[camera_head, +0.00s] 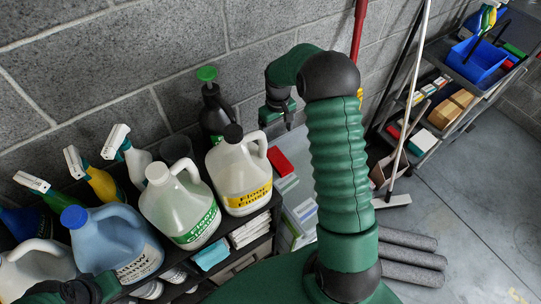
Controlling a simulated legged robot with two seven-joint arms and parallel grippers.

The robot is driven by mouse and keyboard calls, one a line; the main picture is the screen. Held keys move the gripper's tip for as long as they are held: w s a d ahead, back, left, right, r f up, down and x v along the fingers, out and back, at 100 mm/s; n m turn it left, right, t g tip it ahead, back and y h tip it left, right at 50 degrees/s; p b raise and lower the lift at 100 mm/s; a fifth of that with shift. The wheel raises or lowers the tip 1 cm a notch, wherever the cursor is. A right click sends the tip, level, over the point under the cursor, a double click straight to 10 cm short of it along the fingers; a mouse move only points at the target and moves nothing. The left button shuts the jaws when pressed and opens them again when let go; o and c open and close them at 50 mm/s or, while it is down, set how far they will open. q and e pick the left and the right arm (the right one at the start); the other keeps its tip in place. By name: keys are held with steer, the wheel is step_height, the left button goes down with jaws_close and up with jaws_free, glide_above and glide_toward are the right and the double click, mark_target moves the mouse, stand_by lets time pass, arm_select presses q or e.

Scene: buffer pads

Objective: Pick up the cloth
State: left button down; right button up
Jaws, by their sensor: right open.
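My right gripper (277,113) hangs open and apparently empty near the wall, behind the jugs and beside the black spray bottle with a green top (212,108). Its fingers are small and partly dark here. A light blue folded cloth (211,255) lies on the shelf below the jugs. White folded cloths or pads (250,230) are stacked to its right. I cannot tell which of these is the task's cloth. The right gripper is above and beyond both, touching neither. A green and black part of mine shows at the lower left, but no left fingers are visible.
Jugs, including a floor finish jug (238,172), a green-label jug (180,206) and a blue jug (112,240), crowd the dark shelf top with spray bottles. Grey rolls (405,257) lie on the floor. A cart with a blue bin (478,60) stands right, past open floor.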

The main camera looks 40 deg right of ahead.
steer(key=p, duration=0.1)
glide_toward(278, 160)
steer(key=shift+d+f, duration=0.1)
steer(key=shift+d, duration=0.25)
steer(key=f, duration=0.3)
steer(key=shift+w+a+f+p, duration=0.1)
steer(key=shift+w+f+p, duration=0.25)
steer(key=shift+f, duration=0.05)
steer(key=f, duration=0.1)
steer(key=f+p, duration=0.1)
steer(key=s+f, duration=0.1)
steer(key=f, duration=0.1)
steer(key=shift+a+p, duration=0.3)
steer(key=shift+a, duration=0.05)
steer(key=shift+f, duration=0.25)
steer(key=shift+d+f, duration=0.15)
steer(key=shift+d, duration=0.05)
steer(key=shift+w, duration=0.1)
steer(key=c, duration=0.4)
steer(key=shift+a, duration=0.1)
steer(key=c, duration=1.2)
arm_select(q)
steer(key=v, duration=0.3)
steer(key=shift+s+d+r, duration=0.1)
steer(key=shift+d+r, duration=0.15)
steer(key=shift+r, duration=0.15)
